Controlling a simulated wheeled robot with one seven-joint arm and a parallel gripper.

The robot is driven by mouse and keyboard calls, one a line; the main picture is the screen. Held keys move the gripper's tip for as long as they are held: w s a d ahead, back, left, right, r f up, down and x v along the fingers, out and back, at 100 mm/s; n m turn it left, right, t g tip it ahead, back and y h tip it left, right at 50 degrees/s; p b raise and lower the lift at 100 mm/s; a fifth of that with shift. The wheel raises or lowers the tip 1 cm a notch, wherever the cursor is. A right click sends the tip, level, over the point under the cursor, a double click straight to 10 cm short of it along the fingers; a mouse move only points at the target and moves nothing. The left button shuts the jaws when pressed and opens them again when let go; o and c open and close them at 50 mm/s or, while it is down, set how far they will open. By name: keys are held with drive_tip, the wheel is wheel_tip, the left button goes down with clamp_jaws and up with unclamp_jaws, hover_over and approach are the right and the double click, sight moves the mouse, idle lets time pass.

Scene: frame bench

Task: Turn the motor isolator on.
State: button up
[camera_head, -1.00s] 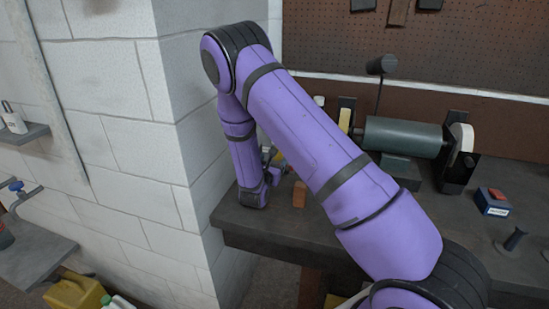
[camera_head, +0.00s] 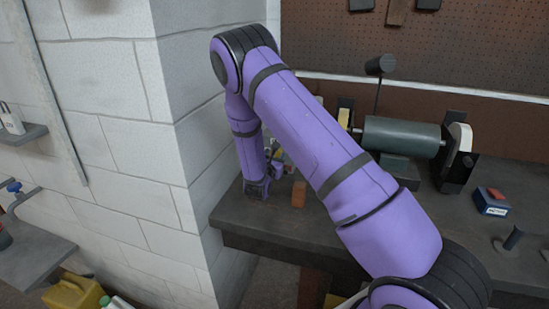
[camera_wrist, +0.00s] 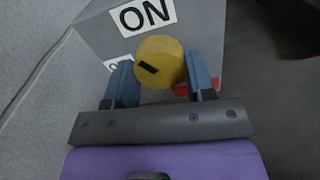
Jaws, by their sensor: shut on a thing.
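The motor isolator is a grey box (camera_wrist: 205,28) in the wrist view, with a white ON label (camera_wrist: 147,15) and a second label partly hidden by a finger. Its round yellow knob (camera_wrist: 158,52) bears a short black mark that slants, pointing roughly toward the partly hidden label. My gripper (camera_wrist: 161,72) has its two blue fingers on either side of the knob and is shut on it. A red part (camera_wrist: 182,89) shows beside the right finger. In the head view my forearm hides most of the gripper and the isolator.
An orange block (camera_head: 299,194) stands on the dark bench (camera_head: 240,222) close to my wrist. A green grinder (camera_head: 400,137) and a blue-and-red box (camera_head: 491,202) are further right. A white block wall (camera_head: 175,135) rises close on the left.

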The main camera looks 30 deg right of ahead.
drive_tip(key=shift+m, duration=3.1)
drive_tip(key=o, duration=0.9)
drive_tip(key=shift+a, duration=0.1)
drive_tip(key=v, duration=1)
drive_tip(key=shift+s+a, duration=0.25)
drive_tip(key=shift+s, duration=0.05)
